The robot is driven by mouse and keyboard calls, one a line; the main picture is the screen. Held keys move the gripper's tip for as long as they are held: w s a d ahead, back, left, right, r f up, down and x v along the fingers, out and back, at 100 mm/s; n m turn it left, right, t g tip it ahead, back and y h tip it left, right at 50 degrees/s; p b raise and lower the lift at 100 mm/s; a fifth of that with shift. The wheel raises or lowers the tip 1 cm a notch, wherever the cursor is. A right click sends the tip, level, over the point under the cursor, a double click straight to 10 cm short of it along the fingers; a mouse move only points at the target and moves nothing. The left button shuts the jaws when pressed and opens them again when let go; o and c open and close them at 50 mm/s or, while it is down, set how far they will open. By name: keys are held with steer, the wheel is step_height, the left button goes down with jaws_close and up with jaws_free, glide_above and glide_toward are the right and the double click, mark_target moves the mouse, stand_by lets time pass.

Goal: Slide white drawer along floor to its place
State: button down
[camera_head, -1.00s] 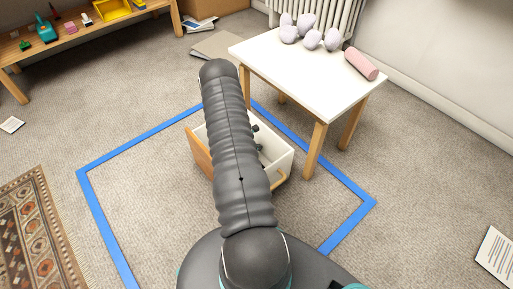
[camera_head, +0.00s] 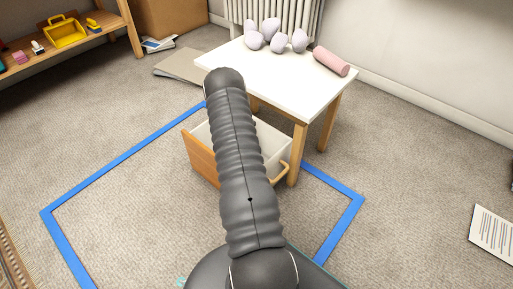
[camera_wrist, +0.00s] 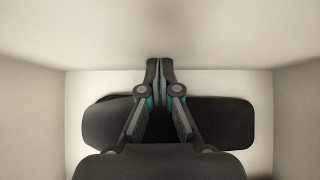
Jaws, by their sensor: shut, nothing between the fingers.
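The white drawer (camera_head: 270,137) sits on the carpet inside the blue floor outline (camera_head: 362,200), toward its far side beside the table's front leg. It has a wooden panel (camera_head: 200,158) at its left and a curved wooden handle (camera_head: 284,172) at its right. My arm crosses in front of it and hides its middle. In the wrist view, my gripper (camera_wrist: 159,67) is shut with its fingertips together and nothing between them. Pale walls surround it there, so it looks to be inside the drawer. I cannot tell if the fingertips touch a wall.
A white table (camera_head: 275,80) stands close behind and right of the drawer, holding several pale lumps (camera_head: 279,40) and a pink roll (camera_head: 331,61). A wooden shelf (camera_head: 120,22) is at the far left. Papers (camera_head: 493,233) lie at right. Carpet at left within the outline is clear.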

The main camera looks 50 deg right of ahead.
steer(key=shift+r, duration=0.1)
steer(key=p+v, duration=0.2)
steer(key=v, duration=0.8)
steer(key=shift+w+p, duration=0.1)
steer(key=shift+p, duration=0.25)
steer(key=a+r+m+p, duration=0.1)
steer(key=a+r+m, duration=0.3)
steer(key=r, duration=0.7)
steer(key=s+a+r+m+p, duration=0.15)
steer(key=a+r, duration=0.35)
steer(key=r, duration=0.6)
steer(key=a+r+m+p, duration=0.1)
steer(key=a+r+m, duration=0.35)
steer(key=r, duration=0.65)
steer(key=s+a+r+m+t+y+p, duration=0.1)
steer(key=s+a+r+m+y, duration=0.1)
steer(key=s+a+r, duration=0.4)
steer(key=s+a+r+m+t+y+p, duration=0.1)
steer(key=s+a+r, duration=0.5)
steer(key=a, duration=0.7)
steer(key=s+a+r+m+t+y+p, duration=0.1)
steer(key=s+a+r+m+t+y, duration=0.2)
steer(key=s+a+r+m+y, duration=0.2)
steer(key=s+a+r+y, duration=0.1)
steer(key=s+a+r, duration=0.1)
steer(key=s+a, duration=0.1)
steer(key=shift+s+a, duration=0.15)
steer(key=shift+a, duration=0.6)
